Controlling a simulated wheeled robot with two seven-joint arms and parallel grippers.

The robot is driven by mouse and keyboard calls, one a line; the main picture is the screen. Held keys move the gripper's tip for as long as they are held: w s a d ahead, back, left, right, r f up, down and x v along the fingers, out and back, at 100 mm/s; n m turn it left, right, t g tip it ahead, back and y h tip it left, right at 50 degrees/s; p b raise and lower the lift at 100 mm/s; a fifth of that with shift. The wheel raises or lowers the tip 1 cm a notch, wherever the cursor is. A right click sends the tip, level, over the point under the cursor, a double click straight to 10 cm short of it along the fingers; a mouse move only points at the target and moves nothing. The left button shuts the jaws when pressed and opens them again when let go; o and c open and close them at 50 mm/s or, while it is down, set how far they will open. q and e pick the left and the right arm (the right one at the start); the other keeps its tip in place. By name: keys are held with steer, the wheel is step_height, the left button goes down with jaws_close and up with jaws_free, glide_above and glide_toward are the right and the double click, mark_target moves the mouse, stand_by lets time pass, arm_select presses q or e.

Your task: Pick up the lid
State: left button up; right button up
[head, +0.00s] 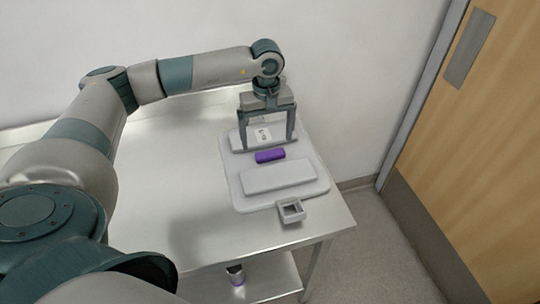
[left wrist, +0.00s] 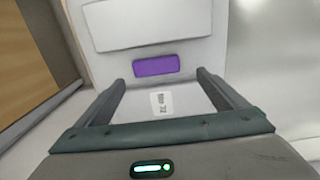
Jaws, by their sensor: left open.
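A pale grey-white lid-like piece (head: 240,196) with rounded corners lies flat on the metal table. It has two raised blocks and a purple bar (head: 270,156) between them. The purple bar also shows in the left wrist view (left wrist: 156,65). The far block carries a small white label (head: 262,134). My left gripper (head: 267,145) is open, pointing down over the far block, its two fingers on either side of the label. In the left wrist view the fingers (left wrist: 160,77) end close to the purple bar, with nothing between them but the labelled surface. I cannot tell whether they touch it.
A small grey square frame (head: 291,211) sticks out at the near edge of the piece. The metal table (head: 180,170) is bare to the left. A small dark and purple item (head: 236,275) is on the lower shelf. A wall stands behind, and a wooden door (head: 500,130) is at right.

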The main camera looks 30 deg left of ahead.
mark_target(269, 149)
arm_select(q)
steer(key=f+p, duration=0.2)
steer(key=f, duration=0.1)
steer(key=shift+w+f, duration=0.25)
steer(key=shift+w, duration=0.15)
steer(key=shift+f, duration=0.55)
steer(key=shift+w, duration=0.1)
steer(key=c, duration=1.8)
steer(key=shift+r, duration=0.15)
